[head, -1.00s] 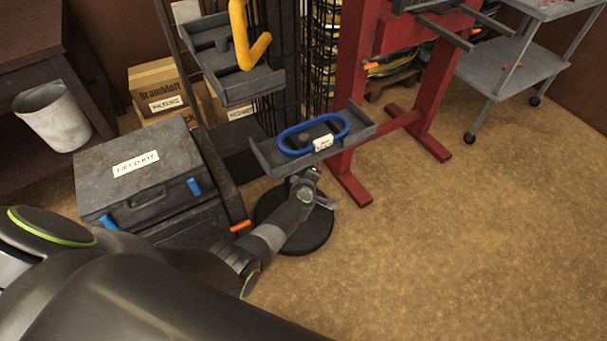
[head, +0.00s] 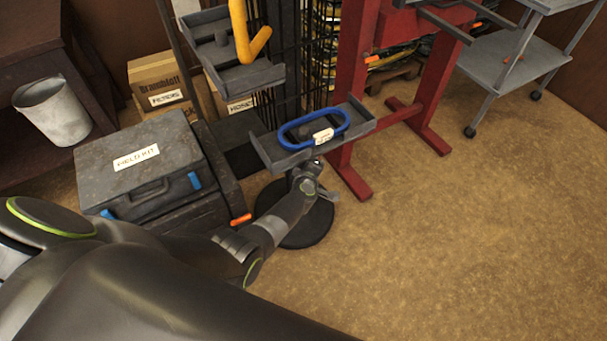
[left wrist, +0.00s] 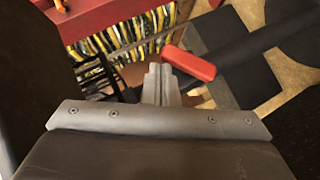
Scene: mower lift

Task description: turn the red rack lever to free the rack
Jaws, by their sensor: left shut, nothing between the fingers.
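The red lever (left wrist: 188,63) shows in the left wrist view as a short rounded bar, slanting down to the right. My left gripper (left wrist: 160,75) is shut and empty, its fingertips beside the lever's left end. I cannot tell whether they touch it. In the head view my left arm reaches in to the grey tray (head: 268,152) holding a blue ring-shaped handle (head: 292,142), and its gripper is mostly hidden there. I cannot make out the red lever in the head view. My right gripper is not in view.
A red frame (head: 350,95) stands behind the tray. A grey case (head: 110,185) labelled FIELD KIT is at left, near a bin (head: 60,115). Another grey tray with a yellow handle (head: 243,35) is above. A grey cart (head: 520,75) stands at right. The floor at right is clear.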

